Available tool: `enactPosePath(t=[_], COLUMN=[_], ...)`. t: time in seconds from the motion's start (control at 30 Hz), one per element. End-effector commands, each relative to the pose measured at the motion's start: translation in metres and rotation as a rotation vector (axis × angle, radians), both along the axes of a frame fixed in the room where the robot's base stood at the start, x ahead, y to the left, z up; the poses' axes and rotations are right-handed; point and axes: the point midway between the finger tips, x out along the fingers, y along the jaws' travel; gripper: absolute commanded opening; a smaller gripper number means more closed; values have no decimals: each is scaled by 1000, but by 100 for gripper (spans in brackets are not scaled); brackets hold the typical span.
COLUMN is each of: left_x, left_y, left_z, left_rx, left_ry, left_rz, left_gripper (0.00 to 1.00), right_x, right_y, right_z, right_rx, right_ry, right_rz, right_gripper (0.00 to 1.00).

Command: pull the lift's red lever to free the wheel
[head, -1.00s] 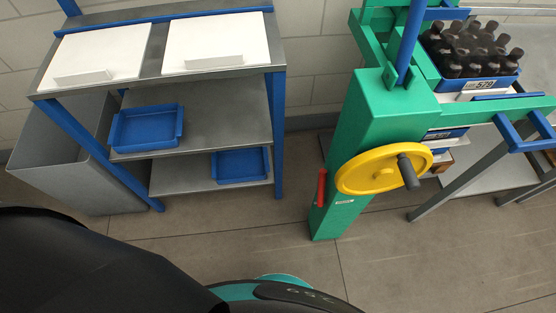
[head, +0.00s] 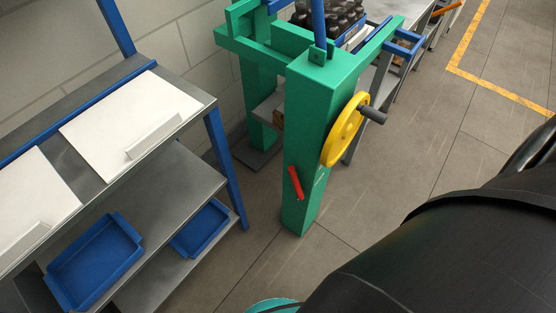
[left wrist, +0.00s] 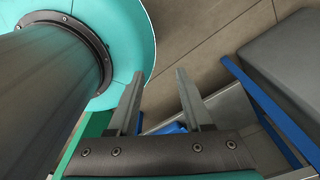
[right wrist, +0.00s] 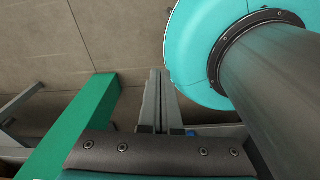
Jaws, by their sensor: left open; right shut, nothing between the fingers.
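The lift is a green post (head: 318,120) with a yellow wheel (head: 345,130) on its side. The wheel has a dark handle (head: 373,115) pointing right. The red lever (head: 295,183) sits low on the post, below and left of the wheel, tilted slightly. Neither gripper shows in the head view. In the left wrist view my left gripper (left wrist: 160,95) is open and empty. In the right wrist view my right gripper (right wrist: 160,95) is shut and empty, with a green beam (right wrist: 75,130) to its left. The lever and wheel do not show in either wrist view.
A shelf rack with white boards (head: 130,120) and blue trays (head: 95,262) stands at left. A crate of dark bottles (head: 340,22) is behind the post. Bare floor (head: 410,170) lies right of the lift, with a yellow floor line (head: 495,90) beyond.

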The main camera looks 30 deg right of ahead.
Motion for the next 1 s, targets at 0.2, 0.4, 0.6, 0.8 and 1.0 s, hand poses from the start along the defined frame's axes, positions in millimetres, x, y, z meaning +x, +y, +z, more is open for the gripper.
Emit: enactPosePath(t=[0.2,0.4,0.6,0.8,1.0], left_x=[6,43,102,150,184], left_y=[-3,-10,-20,-28,-32], left_z=[-3,-23,-36,-29,-8], left_rx=[-4,-9,-16,-24,-30], left_ry=[-7,-41,-89,-138,-187], left_rz=[0,4,12,19,25], left_gripper=[50,50,50,50,50], right_x=[1,46,129,222,306], right_y=[-5,1,-2,-10,-12], right_z=[-4,-31,-54,-44,1], right_rx=[-11,-73,-278,-582,-941], right_ry=[2,-26,-93,-200,-336], right_rz=[18,216,523,738,820], right_gripper=[0,0,0,0,0])
